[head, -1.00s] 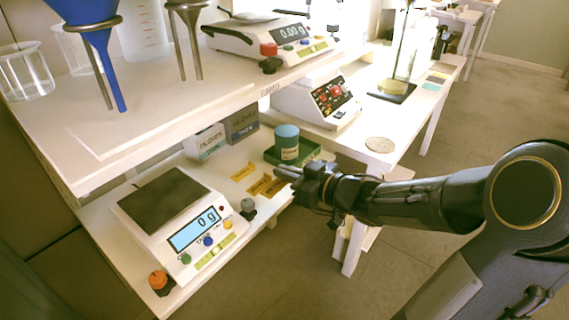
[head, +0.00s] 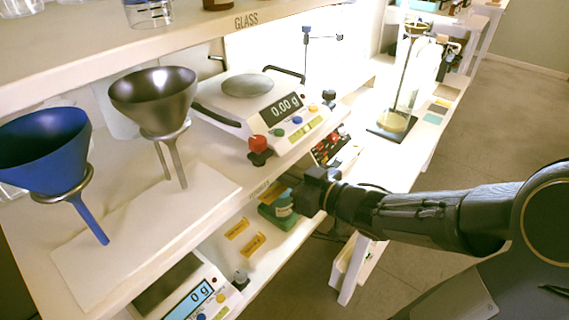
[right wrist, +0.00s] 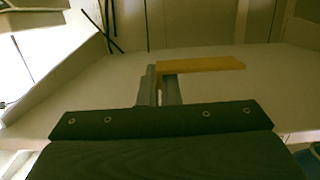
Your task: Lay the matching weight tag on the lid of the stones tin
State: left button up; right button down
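A yellow tag (right wrist: 205,64) sits between the two close-set fingers of my right gripper (right wrist: 158,88) in the right wrist view, and extends to the right past the tips. In the head view my right gripper (head: 306,192) is beside the tin (head: 283,204), partly hiding it; the fingertips and held tag cannot be made out there. The pale-labelled teal tin stands in a green tray (head: 268,211) on the lower shelf, its lid partly hidden by the upper shelf edge. Two yellow tags (head: 237,228) (head: 253,244) lie left of the tray. My left gripper is out of view.
The upper shelf (head: 205,205) overhangs the lower one close to my right gripper. A scale (head: 182,284) reading 0 g stands at the lower left. Above are a balance (head: 270,110), a blue funnel (head: 45,150) and a metal funnel (head: 155,100).

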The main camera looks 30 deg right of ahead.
jog(key=w+d+f+b, duration=0.1)
jog(key=w+d+f, duration=0.1)
jog(key=w+f, duration=0.1)
jog(key=w+d+f+b, duration=0.1)
jog(key=w+d+f, duration=0.2)
jog(key=w, duration=0.1)
jog(key=w+d+f+b, duration=0.1)
jog(key=w+d+f, duration=0.1)
jog(key=w+f, duration=0.1)
jog(key=shift+w+d, duration=0.2)
jog(key=shift+w, duration=0.55)
jog(key=f, duration=0.3)
jog(key=shift+w+d+f+b, duration=0.2)
jog(key=shift+f+b, duration=0.15)
jog(key=shift+b, duration=0.05)
jog(key=shift+f+b, duration=0.4)
jog(key=shift+f, duration=0.1)
jog(key=c, duration=2.1)
grip_release()
jog(key=o, duration=0.5)
jog(key=shift+c, duration=0.2)
